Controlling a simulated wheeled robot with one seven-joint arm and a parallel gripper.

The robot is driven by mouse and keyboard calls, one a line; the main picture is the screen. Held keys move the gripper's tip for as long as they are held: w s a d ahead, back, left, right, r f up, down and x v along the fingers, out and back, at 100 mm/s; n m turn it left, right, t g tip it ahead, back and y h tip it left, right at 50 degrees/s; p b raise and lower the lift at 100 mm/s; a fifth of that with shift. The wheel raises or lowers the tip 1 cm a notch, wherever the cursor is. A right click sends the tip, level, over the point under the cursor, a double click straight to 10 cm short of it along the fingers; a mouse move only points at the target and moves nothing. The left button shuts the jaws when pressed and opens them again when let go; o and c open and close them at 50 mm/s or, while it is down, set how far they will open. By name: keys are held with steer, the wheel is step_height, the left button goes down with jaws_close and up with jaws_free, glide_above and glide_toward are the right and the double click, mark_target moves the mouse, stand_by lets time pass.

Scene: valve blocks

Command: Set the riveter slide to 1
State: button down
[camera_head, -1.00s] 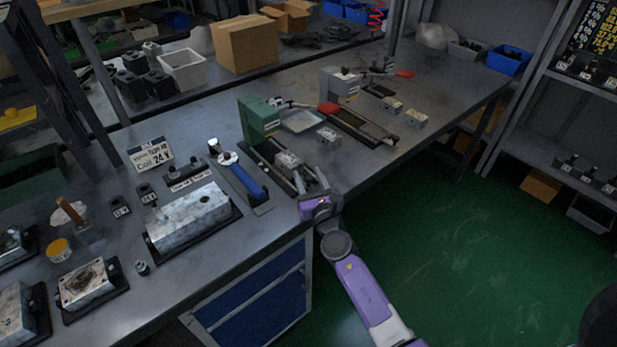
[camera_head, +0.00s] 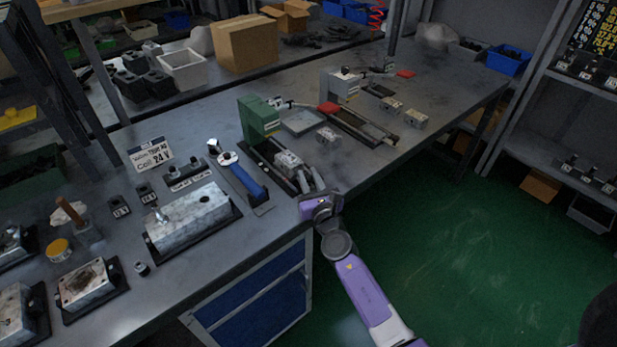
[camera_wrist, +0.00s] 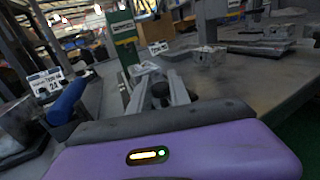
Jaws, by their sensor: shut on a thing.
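The green press-like machine (camera_head: 258,120), which I take as the riveter, stands mid-bench with a lever ending in a red grip (camera_head: 329,108). A dark rail (camera_head: 262,152) runs from it toward the bench's front edge. A grey metal block (camera_head: 288,159) with a pale label sits on the rail; its marking is too small to read. My gripper (camera_head: 311,183) is at the front end of the rail. In the wrist view, my gripper (camera_wrist: 160,92) has its fingers closed around a dark round knob (camera_wrist: 160,89) in front of the block (camera_wrist: 143,70).
A blue-handled tool (camera_head: 248,182) lies left of the rail. A grey machine (camera_head: 340,86) with its own rail and small metal blocks (camera_head: 416,119) stands to the right. A valve block (camera_head: 190,217) is at the front left. Green floor is open right of the bench.

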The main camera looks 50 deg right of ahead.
mark_target(298, 167)
stand_by(0.7)
steer(key=shift+w+d, duration=0.25)
steer(key=shift+w, duration=0.8)
steer(key=shift+w+d, duration=0.25)
steer(key=shift+w, duration=0.75)
steer(key=c, duration=1.2)
jaws_free()
steer(key=shift+c, duration=0.2)
steer(key=shift+s+a, duration=0.1)
steer(key=shift+v, duration=3.8)
steer(key=shift+c, duration=0.2)
